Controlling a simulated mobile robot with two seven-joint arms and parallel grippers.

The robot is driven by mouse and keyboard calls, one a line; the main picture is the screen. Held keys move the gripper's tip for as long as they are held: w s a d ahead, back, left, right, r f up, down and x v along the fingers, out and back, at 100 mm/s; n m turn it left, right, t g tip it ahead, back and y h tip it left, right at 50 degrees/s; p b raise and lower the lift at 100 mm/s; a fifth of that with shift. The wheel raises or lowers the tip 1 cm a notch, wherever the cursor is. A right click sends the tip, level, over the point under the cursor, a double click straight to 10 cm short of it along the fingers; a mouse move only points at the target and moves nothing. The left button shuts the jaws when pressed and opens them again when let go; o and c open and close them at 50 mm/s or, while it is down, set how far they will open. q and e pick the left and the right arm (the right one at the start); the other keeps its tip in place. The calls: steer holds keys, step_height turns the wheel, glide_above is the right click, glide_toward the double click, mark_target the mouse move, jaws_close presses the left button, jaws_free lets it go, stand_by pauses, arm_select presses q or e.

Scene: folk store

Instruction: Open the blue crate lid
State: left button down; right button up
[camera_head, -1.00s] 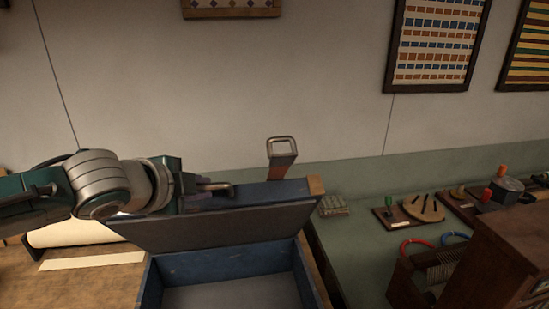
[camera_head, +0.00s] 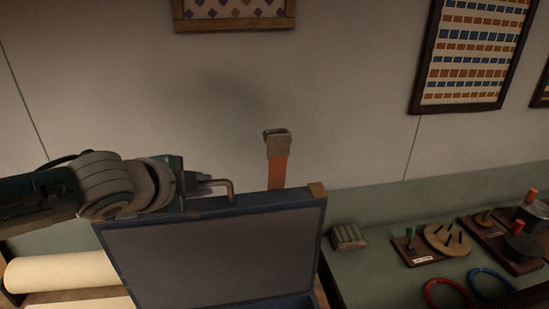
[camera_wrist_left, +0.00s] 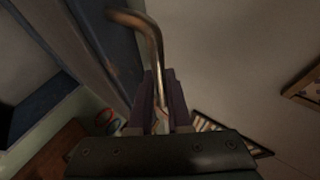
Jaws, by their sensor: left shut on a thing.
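The blue crate's lid (camera_head: 215,251) is raised and stands steeply, its grey inner face toward me in the head view. Only a strip of the blue crate's body (camera_head: 300,302) shows below it at the bottom edge. My left gripper (camera_head: 206,184) is at the lid's upper left edge, shut on a bent metal handle (camera_head: 231,188). In the left wrist view the handle (camera_wrist_left: 151,45) runs between the two dark fingers of my left gripper (camera_wrist_left: 160,105), beside the blue lid edge. An orange strap with a metal buckle (camera_head: 277,160) stands up behind the lid. My right gripper is not in view.
A plain wall rises behind the lid, with framed patterns (camera_head: 472,55) on it. To the right, a green counter (camera_head: 370,262) holds a small bundle (camera_head: 347,237), wooden boards with pegs (camera_head: 447,240) and red and blue rings (camera_head: 447,292). Cream rolls (camera_head: 62,270) lie at left.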

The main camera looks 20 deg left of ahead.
arm_select(q)
steer(key=c, duration=0.9)
jaws_free()
steer(key=shift+o, duration=0.2)
steer(key=shift+s, duration=0.1)
steer(key=v, duration=0.9)
steer(key=shift+s+r, duration=0.25)
steer(key=shift+s, duration=0.05)
steer(key=s+d+r+n+g+p, duration=0.1)
steer(key=s+d+n+g+p, duration=0.1)
steer(key=s, duration=0.5)
steer(key=s+d+r+n+g+p, duration=0.1)
steer(key=s+d+n+g+p, duration=0.2)
steer(key=s+n, duration=0.3)
steer(key=s+d+r+n+g+h+p, duration=0.1)
steer(key=s+d+n, duration=0.3)
steer(key=s, duration=0.4)
steer(key=shift+s+d+g+p, duration=0.35)
steer(key=shift+d+g+p, duration=0.2)
steer(key=shift+g+p, duration=0.3)
